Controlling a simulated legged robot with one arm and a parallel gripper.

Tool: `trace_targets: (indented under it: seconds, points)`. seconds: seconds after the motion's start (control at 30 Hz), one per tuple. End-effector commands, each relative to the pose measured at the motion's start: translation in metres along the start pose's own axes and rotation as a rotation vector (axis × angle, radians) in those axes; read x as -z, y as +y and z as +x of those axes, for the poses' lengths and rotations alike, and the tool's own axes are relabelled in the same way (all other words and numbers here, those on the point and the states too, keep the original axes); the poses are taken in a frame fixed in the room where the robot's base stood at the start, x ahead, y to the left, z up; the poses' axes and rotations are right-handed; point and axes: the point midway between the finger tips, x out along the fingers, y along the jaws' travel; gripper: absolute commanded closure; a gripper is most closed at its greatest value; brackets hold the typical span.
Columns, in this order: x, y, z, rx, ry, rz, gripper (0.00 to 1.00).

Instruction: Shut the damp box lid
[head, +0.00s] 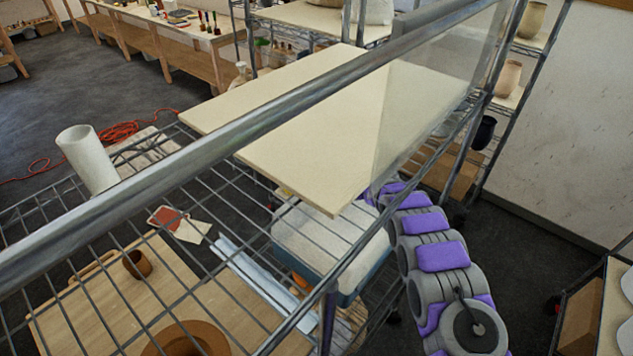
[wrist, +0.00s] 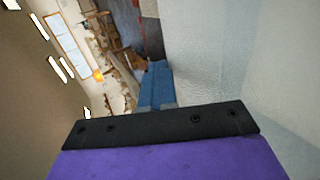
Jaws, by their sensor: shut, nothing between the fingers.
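The damp box (head: 352,284) is a blue box with a pale, whitish top (head: 330,238), seen through the wire shelf in the head view. The cream board partly covers its far side. I cannot tell whether the pale top is the lid lying flat or how far the lid stands open. In the wrist view, my gripper (wrist: 160,125) shows as a purple jaw with a black edge, shut and empty. A pale textured surface (wrist: 205,65) rises close beyond it, with a blue strip (wrist: 157,85) at its left. In the head view the gripper is hidden behind the board.
A wire shelf with a metal rail crosses the head view. Below are a wooden board (head: 90,310), a brown cup (head: 138,264) and pale blue strips (head: 255,275). A rack post (head: 480,110) stands right of the board.

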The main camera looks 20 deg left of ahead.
Motion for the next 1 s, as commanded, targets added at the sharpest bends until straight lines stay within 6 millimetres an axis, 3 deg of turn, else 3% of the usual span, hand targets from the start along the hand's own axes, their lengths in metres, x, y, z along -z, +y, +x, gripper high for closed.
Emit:
trace_targets:
  seconds: [0.43,1.0]
  points:
    - [0.0,-0.005,-0.014,0.006,0.004,0.002,1.0]
    - [0.002,-0.001,-0.087,0.005,0.003,-0.001,1.0]
